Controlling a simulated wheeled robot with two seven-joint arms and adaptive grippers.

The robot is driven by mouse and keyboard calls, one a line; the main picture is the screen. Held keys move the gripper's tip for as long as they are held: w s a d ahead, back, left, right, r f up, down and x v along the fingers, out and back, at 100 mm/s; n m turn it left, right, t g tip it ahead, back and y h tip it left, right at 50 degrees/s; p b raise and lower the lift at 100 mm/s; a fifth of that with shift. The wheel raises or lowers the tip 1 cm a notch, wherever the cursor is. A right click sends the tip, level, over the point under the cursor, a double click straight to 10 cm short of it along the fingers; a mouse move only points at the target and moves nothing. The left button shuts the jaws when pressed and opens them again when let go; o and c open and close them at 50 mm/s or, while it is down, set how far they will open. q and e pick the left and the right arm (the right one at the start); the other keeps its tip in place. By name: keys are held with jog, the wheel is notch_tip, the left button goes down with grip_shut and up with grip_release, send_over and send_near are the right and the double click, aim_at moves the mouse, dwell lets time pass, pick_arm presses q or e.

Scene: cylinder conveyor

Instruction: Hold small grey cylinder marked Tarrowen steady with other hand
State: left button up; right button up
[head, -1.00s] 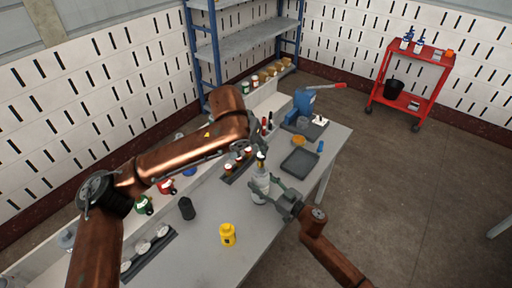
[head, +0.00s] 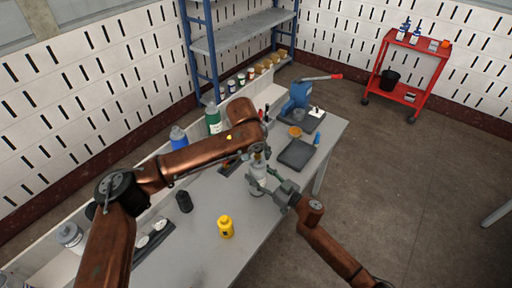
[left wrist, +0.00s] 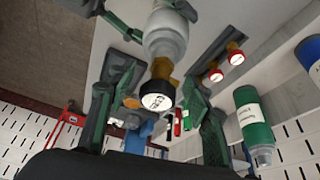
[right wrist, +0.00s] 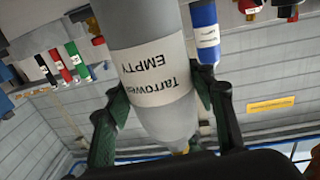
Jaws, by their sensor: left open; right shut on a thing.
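The small grey cylinder (head: 259,184) is upright above the bench. Its white label in the right wrist view reads Tarrowen, EMPTY (right wrist: 155,75). My right gripper (head: 268,186) is shut on its body, with one finger on each side. The cylinder's brass valve (left wrist: 163,68) and a black cap with a white face (left wrist: 157,96) show in the left wrist view. My left gripper (left wrist: 155,92) is open, its fingers on either side of the valve and cap with gaps showing. In the head view the left fingers are largely hidden at the cylinder's top.
A green cylinder (head: 213,119) and a blue one (head: 178,137) stand behind my left arm. A dark tray (head: 296,154) and a blue press (head: 299,96) are farther right.

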pick_arm(q)
jog(key=shift+w+f, duration=0.1)
jog(key=shift+f, duration=0.15)
jog(key=shift+c, duration=0.4)
grip_shut()
dwell(0.5)
jog(key=shift+c, duration=0.4)
grip_release()
jog(key=shift+r, duration=0.15)
jog(key=shift+r, duration=1.1)
jog(key=m+h, duration=0.1)
jog(key=m, duration=0.2)
jog(key=m+g, duration=0.1)
jog(key=m, duration=0.2)
jog(key=shift+g+h, duration=0.3)
jog(key=shift+h, duration=0.1)
jog(key=shift+d, duration=0.1)
